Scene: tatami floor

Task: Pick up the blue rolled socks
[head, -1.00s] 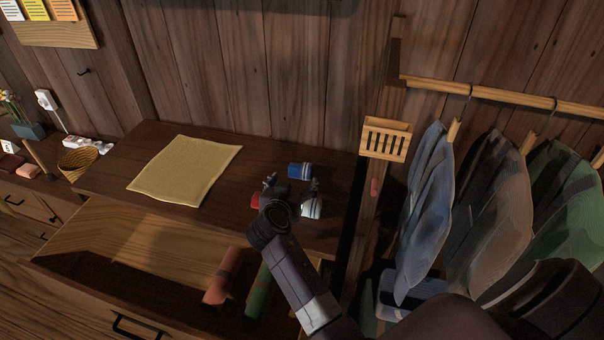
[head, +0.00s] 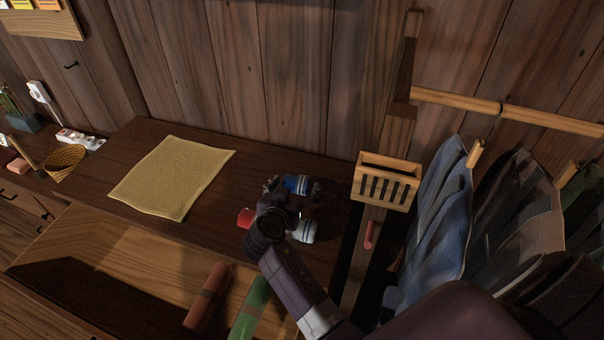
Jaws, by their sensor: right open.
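The blue rolled socks (head: 300,183), with a pale band at the right end, lie on the dark dresser top in the head view. My right gripper (head: 292,193) is open and reaches over the dresser top from the lower right. Its fingers are at the near side of the blue socks, one toward each end. The gripper partly covers the near side of the roll, and I cannot tell whether it touches it. My left gripper is not in view.
A white roll (head: 304,231) and a red roll (head: 246,217) lie close to my right gripper. A yellow cloth (head: 172,177) lies to the left. The open drawer (head: 120,245) holds red and green rolls. A slatted wooden holder (head: 387,181) and hanging clothes (head: 440,215) stand right.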

